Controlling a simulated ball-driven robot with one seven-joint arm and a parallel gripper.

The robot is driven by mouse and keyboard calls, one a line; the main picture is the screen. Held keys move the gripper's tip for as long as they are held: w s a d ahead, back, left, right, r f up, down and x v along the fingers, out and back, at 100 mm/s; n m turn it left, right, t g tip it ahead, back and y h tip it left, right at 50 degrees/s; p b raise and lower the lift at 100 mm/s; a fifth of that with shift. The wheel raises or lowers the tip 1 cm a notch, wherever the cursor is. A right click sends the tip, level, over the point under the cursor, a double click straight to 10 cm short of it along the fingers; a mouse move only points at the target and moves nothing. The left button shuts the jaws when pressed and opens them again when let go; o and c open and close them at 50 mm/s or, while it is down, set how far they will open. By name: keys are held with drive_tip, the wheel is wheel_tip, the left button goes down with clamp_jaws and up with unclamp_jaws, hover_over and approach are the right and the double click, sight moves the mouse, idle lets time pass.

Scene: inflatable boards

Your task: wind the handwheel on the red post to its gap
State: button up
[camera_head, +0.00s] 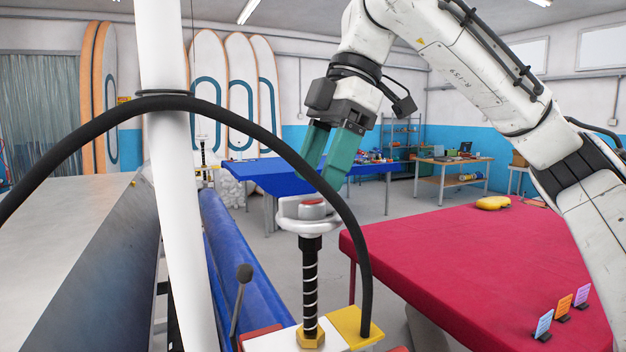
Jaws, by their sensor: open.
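A pale handwheel (288,210) with a red cap (312,207) at its hub sits on top of a black threaded post (310,275) in the centre foreground. The post stands in a brass nut (311,338) on a white block. A red piece (258,336) and a yellow piece (350,324) flank the block. My gripper (319,180) has two teal fingers, pointing down, apart and empty, just above the wheel. I cannot tell whether a fingertip touches the rim. No gap mark is clear to me.
A black hose arches in front of the post. A lever (241,290) stands left of it. A white column (175,200) blocks the left. A red table (450,250) with small cards (563,305) is at right, a blue table (265,176) behind. A similar smaller post (203,152) stands farther back.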

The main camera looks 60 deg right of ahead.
drive_tip(key=shift+x, duration=1.45)
drive_tip(key=c, duration=1)
